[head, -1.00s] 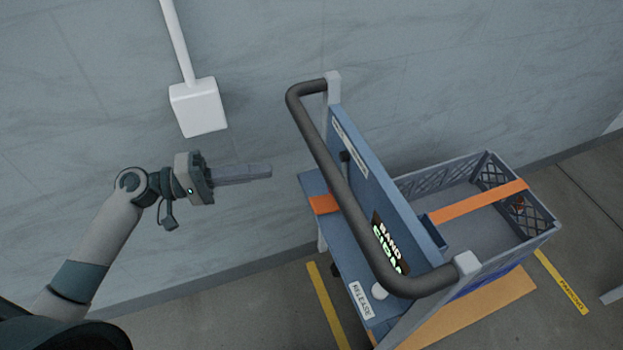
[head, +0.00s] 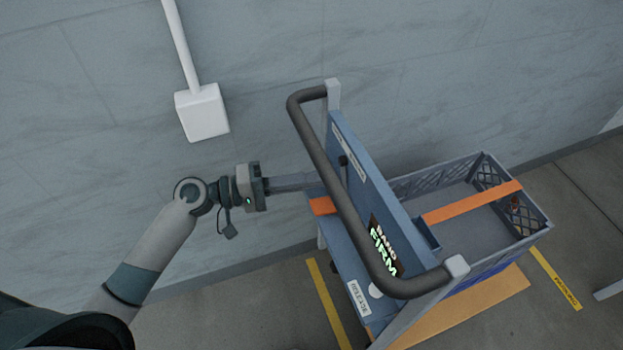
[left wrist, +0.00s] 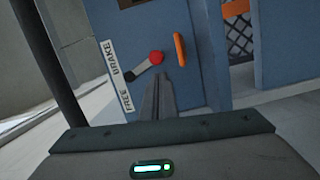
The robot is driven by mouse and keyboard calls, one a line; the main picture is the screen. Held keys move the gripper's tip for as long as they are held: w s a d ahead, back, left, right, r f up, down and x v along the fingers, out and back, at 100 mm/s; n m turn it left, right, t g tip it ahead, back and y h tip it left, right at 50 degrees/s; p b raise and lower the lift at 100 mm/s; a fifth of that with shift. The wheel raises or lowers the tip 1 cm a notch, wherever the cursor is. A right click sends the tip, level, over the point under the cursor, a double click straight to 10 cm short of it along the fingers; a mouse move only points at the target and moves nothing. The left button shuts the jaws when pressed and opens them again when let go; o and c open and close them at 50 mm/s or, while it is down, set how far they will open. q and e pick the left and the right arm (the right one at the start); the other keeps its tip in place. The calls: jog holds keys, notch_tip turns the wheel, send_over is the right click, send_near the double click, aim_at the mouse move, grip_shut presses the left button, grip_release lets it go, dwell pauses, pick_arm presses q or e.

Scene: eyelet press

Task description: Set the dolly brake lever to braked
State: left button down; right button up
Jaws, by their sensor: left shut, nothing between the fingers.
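The dolly (head: 362,245) stands right of centre in the head view, a blue panel with a dark push handle (head: 332,172). In the left wrist view, the brake lever (left wrist: 143,68) is on the blue panel, with a red knob (left wrist: 156,58) at its upper right end and a dark end at its lower left. A white strip (left wrist: 118,76) marked FREE at the bottom and BRAKE at the top lies left of it. My left gripper (head: 312,180) is shut and empty; its fingertips (left wrist: 161,75) appear just below the red knob. I cannot tell whether they touch.
An orange bar (left wrist: 180,58) sits right of the knob. A grey crate (head: 460,205) with an orange strap rides behind the panel. A white wall box (head: 202,113) and pipe are at upper left. Yellow floor lines (head: 328,305) flank the dolly.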

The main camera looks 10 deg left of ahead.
pick_arm(q)
jog(key=shift+s+d, duration=0.25)
jog(key=shift+s, duration=0.1)
pick_arm(e)
jog(key=shift+s+f, duration=0.1)
jog(key=shift+f, duration=0.3)
pick_arm(q)
jog(key=shift+f, duration=0.1)
